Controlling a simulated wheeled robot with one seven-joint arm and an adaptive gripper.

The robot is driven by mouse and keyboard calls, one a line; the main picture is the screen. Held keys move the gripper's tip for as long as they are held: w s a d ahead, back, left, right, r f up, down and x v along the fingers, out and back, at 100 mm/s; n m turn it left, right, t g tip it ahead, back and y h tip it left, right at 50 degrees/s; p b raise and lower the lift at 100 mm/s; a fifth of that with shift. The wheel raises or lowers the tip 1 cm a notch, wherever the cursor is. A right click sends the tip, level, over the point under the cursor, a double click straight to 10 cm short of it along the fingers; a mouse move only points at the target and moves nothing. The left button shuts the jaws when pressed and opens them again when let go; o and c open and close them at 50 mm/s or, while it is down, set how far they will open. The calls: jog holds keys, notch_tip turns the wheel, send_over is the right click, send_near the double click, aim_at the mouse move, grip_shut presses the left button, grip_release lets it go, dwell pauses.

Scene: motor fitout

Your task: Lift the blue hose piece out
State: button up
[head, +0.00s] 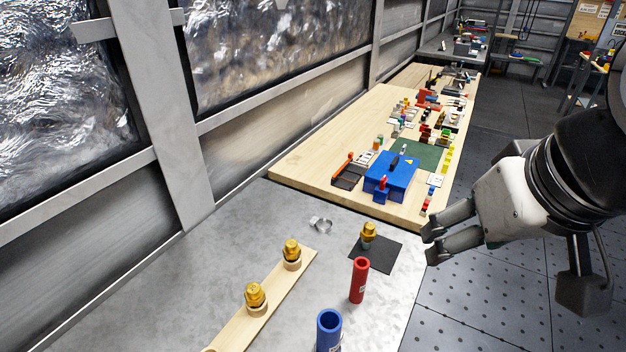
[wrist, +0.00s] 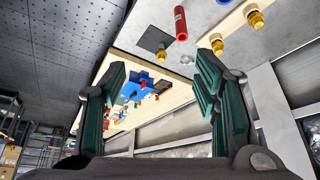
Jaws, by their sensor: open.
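The blue hose piece (head: 329,332) stands upright at the bottom edge of the head view, its open end up and its base cut off by the frame. A small bit of blue at the top edge of the wrist view may be the same piece. My gripper (head: 428,243) is open and empty, off the right edge of the grey table, above and to the right of the hose piece and apart from it. In the wrist view its two dark green finger pads (wrist: 162,78) are spread wide with nothing between them.
A red hose piece (head: 358,280) stands just behind the blue one. A brass fitting (head: 369,233) stands on a black mat (head: 385,256). A wooden strip (head: 272,302) holds two brass fittings. A metal clamp (head: 321,224) lies farther back. A wooden bench (head: 310,170) with several items adjoins.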

jog(key=shift+o, duration=0.5)
jog(key=m+g+y+p, duration=0.2)
jog(key=m+g+p, duration=0.4)
jog(key=m, duration=0.5)
send_over(330, 322)
jog(key=s, duration=0.2)
notch_tip(330, 322, down, 12)
jog(key=f+m, duration=0.1)
jog(key=f, duration=0.4)
jog(key=f+m+h, duration=0.1)
jog(key=f+m, duration=0.1)
jog(key=f, duration=0.3)
jog(key=f+m+h, duration=0.1)
jog(key=f, duration=0.3)
jog(key=shift+w+a+f+m+t+p, duration=0.15)
jog(key=shift+w+f+m+t+p, duration=0.15)
jog(key=shift+f+m+p, duration=0.1)
jog(key=shift+s+f, duration=0.15)
jog(key=shift+f, duration=2.85)
